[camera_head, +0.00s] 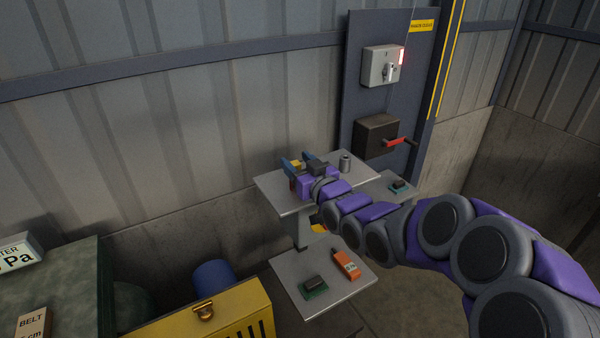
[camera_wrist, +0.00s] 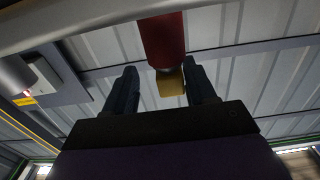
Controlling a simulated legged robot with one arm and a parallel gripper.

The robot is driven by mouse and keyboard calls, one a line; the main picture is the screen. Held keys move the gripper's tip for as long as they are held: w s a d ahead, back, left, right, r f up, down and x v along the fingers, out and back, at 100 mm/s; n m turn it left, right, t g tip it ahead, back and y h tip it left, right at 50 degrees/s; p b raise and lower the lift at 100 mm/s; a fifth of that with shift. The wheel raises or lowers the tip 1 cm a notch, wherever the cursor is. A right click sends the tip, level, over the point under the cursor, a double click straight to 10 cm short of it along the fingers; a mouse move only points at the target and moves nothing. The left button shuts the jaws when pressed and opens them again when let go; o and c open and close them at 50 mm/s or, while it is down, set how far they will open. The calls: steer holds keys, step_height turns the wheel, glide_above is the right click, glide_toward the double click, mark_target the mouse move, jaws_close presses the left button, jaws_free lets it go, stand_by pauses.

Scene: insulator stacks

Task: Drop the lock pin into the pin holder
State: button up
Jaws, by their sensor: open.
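My gripper (camera_head: 295,163) is low over the upper grey shelf, its two blue fingers apart. In the wrist view, my gripper (camera_wrist: 161,68) shows both dark fingers spread. A red cylinder (camera_wrist: 163,38) with a yellow end (camera_wrist: 171,86), apparently the lock pin, shows between and beyond the fingers, nearer the right one. I cannot tell whether a finger touches it. In the head view a small yellow part (camera_head: 297,163) shows between the fingers; the rest is hidden. A small grey cup (camera_head: 345,161), possibly the pin holder, stands upright on the shelf to the right of my gripper.
The upper shelf (camera_head: 268,188) stands before a panel with a grey switch box (camera_head: 381,66) and a black box with a red handle (camera_head: 398,142). A lower shelf (camera_head: 345,293) holds an orange meter (camera_head: 346,264) and a dark block. A yellow case (camera_head: 215,318) is at front.

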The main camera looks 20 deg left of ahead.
steer(key=shift+w+a+f, duration=0.1)
steer(key=shift+a+f, duration=0.05)
steer(key=shift+a, duration=0.6)
steer(key=shift+a+f, duration=0.15)
steer(key=shift+a, duration=0.55)
steer(key=shift+c, duration=0.6)
steer(key=shift+d+r, duration=0.2)
steer(key=shift+d, duration=0.6)
steer(key=c, duration=0.4)
steer(key=shift+a, duration=0.15)
jaws_close()
